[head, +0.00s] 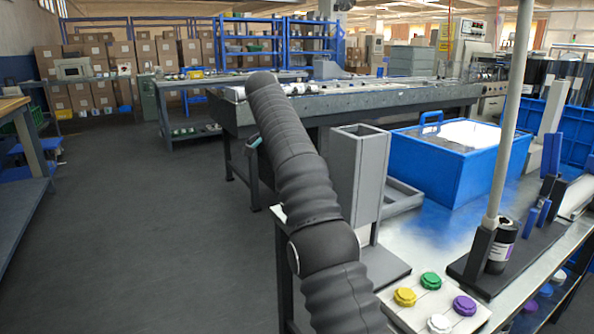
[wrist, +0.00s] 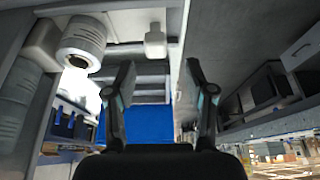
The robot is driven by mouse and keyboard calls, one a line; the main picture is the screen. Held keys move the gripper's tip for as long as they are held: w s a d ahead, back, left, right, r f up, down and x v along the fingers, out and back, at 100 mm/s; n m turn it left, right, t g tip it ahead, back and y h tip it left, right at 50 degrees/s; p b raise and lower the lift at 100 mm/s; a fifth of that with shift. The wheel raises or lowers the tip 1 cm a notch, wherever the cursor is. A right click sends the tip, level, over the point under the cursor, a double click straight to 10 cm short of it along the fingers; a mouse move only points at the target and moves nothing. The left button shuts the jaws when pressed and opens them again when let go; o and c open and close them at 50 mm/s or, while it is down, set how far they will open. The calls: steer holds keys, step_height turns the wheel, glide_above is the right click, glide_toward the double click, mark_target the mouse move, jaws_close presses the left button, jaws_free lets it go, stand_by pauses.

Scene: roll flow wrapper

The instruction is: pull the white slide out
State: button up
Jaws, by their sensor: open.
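My gripper (wrist: 160,80) is open in the wrist view, with its two dark fingers apart and nothing between them. A small white block with a rounded end (wrist: 155,42) shows beyond the fingertips, roughly in line with the gap and apart from both fingers. It may be the white slide, but I cannot tell for sure. In the head view my dark arm rises through the middle and hides most of the gripper. I cannot pick out the slide there with certainty.
A grey upright chute (head: 357,178) and a blue bin (head: 440,172) stand on the near bench. Coloured knobs on a pale plate (head: 425,312) sit at the front, with a pole (head: 510,110) at right. A pale cylinder (wrist: 82,42) shows upper left. Floor (head: 150,240) is clear at left.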

steer(key=s+a, duration=0.6)
steer(key=a, duration=0.4)
steer(key=shift+a, duration=0.2)
